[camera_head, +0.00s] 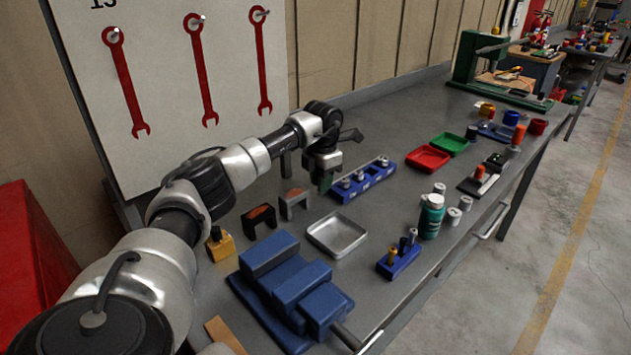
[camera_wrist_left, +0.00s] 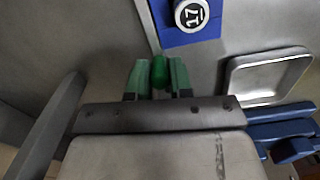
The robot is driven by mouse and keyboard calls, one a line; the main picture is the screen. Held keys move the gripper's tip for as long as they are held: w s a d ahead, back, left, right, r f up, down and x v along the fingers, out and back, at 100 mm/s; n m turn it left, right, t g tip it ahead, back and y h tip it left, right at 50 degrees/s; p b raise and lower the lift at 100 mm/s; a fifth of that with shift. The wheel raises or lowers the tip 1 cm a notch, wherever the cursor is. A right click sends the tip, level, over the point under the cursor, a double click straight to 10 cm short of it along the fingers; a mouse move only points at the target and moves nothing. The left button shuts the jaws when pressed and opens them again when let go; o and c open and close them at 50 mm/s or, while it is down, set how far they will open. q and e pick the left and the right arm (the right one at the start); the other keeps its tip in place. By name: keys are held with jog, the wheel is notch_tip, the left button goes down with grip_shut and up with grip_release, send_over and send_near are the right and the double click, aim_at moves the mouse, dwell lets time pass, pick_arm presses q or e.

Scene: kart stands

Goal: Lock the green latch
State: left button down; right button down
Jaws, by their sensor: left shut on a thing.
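Only the latch's rounded end shows between the fingers. In the head view I cannot tell the latch apart from the green fingertips. What the latch is fixed to is hidden by the gripper. My right gripper is in neither view.
The blue block (camera_head: 344,193) with numbered knobs lies close to the gripper. Red (camera_head: 427,158) and green trays (camera_head: 450,143) lie farther right. A panel with red wrenches (camera_head: 203,70) stands behind.

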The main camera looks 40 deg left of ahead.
pick_arm(q)
jog(key=shift+w+r, duration=0.15)
jog(key=shift+r, duration=0.05)
jog(key=c, duration=1.3)
grip_release()
jog(key=shift+o, duration=1.4)
jog(key=shift+w+f, duration=0.15)
notch_tip(320, 180, up, 11)
